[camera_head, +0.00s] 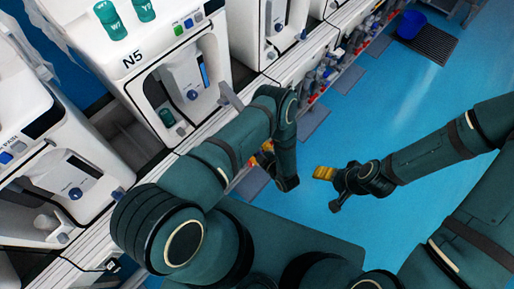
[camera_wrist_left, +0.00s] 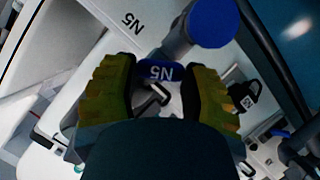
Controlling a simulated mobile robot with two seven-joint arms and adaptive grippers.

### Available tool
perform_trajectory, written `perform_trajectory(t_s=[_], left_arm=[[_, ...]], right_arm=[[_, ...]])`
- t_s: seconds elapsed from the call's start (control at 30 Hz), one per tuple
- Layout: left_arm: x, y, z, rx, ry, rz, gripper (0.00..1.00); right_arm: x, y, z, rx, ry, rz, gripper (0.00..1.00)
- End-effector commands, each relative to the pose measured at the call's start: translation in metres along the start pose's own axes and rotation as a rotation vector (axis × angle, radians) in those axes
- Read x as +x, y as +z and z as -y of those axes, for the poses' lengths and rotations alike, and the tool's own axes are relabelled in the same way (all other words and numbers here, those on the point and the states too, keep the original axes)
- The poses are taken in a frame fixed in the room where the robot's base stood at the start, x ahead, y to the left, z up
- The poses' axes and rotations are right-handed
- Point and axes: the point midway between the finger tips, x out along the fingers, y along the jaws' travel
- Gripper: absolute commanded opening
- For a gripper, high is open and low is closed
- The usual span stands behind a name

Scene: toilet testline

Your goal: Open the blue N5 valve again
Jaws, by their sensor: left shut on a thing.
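The white N5 toilet unit (camera_head: 160,58) stands above the bench, with green cups (camera_head: 144,10) on top. A row of small coloured valves (camera_head: 325,72) runs along the bench front. A blue bucket (camera_head: 411,24) stands near a dark floor grate (camera_head: 436,45). The floor at right is mostly clear.

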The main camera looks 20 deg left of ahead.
Motion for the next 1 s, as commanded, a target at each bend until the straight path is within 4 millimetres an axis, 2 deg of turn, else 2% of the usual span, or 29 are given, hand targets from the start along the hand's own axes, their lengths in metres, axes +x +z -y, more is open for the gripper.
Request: perform_trajectory(t_s=[0.33,0.37,0.4,0.43,0.77,0.87,1.0], left_arm=[[0.002,-0.001,-0.001,-0.002,0.003,-0.006,0.12],[0.002,-0.001,-0.001,-0.002,0.003,-0.006,0.57],[0.002,-0.001,-0.001,-0.002,0.003,-0.006,0.71],[0.002,-0.001,0.000,-0.002,0.002,-0.005,0.80],[-0.001,0.000,0.000,-0.001,0.002,-0.002,0.80],[-0.009,0.000,-0.001,-0.001,0.002,0.001,0.80],[-0.031,0.000,-0.001,-0.001,0.003,0.001,0.80]], right_arm=[[0.000,0.000,0.000,0.000,0.000,0.000,0.80],[0.000,0.000,0.000,0.000,0.000,0.000,0.80],[0.000,0.000,0.000,0.000,0.000,0.000,0.80],[0.000,0.000,0.000,0.000,0.000,0.000,0.80],[0.000,0.000,0.000,0.000,0.000,0.000,0.80],[0.000,0.000,0.000,0.000,0.000,0.000,0.80],[0.000,0.000,0.000,0.000,0.000,0.000,0.80]])
